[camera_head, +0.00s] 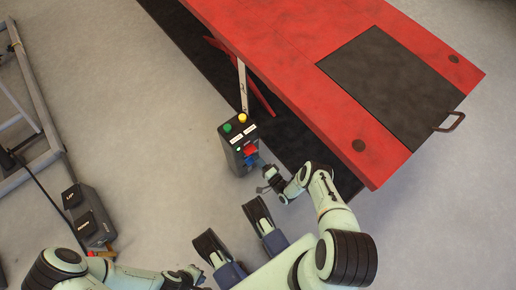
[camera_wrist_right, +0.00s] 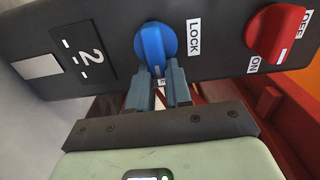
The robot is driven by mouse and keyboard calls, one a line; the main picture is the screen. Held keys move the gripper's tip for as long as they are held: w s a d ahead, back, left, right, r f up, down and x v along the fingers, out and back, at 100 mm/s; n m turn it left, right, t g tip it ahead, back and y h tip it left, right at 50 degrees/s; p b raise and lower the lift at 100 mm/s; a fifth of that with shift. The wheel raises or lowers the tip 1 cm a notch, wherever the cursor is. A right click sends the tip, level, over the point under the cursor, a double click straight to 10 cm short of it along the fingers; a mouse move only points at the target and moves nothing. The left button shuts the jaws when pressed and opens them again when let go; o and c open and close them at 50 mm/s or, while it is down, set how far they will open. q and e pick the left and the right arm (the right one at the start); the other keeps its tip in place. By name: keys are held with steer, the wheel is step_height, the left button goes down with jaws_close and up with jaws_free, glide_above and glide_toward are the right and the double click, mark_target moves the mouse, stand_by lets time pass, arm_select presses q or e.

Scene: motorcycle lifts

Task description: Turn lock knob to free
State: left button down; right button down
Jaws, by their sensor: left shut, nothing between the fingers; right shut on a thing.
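The blue lock knob (camera_wrist_right: 155,45) sits on the dark face of the control box, with a LOCK label (camera_wrist_right: 193,37) to its right in the right wrist view. Another label below the knob is mostly hidden between my fingers. My right gripper (camera_wrist_right: 159,74) is shut on the lower part of the knob. In the head view the control box (camera_head: 231,155) stands beside the red lift, and my right gripper (camera_head: 266,178) reaches its front from the right. My left gripper (camera_head: 192,276) is shut and empty low in the head view, away from the box.
A red switch (camera_wrist_right: 276,33) marked OFF and ON is right of the knob. A green button (camera_head: 227,128) and a yellow button (camera_head: 242,118) top the box. The red lift platform (camera_head: 290,75) overhangs behind. A black pedal unit (camera_head: 90,215) lies at left.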

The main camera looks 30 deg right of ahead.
steer(key=shift+s+a+f, duration=0.1)
steer(key=shift+s+f, duration=0.05)
stand_by(0.4)
steer(key=c, duration=1)
jaws_free()
steer(key=shift+c, duration=0.2)
arm_select(q)
steer(key=w+r+t+p, duration=0.2)
steer(key=w+r+p, duration=0.1)
steer(key=w, duration=0.2)
steer(key=shift+w+d, duration=0.25)
steer(key=shift+d, duration=0.1)
arm_select(e)
steer(key=s+d, duration=0.1)
steer(key=s, duration=1.2)
steer(key=shift+s, duration=0.15)
steer(key=shift+m, duration=0.3)
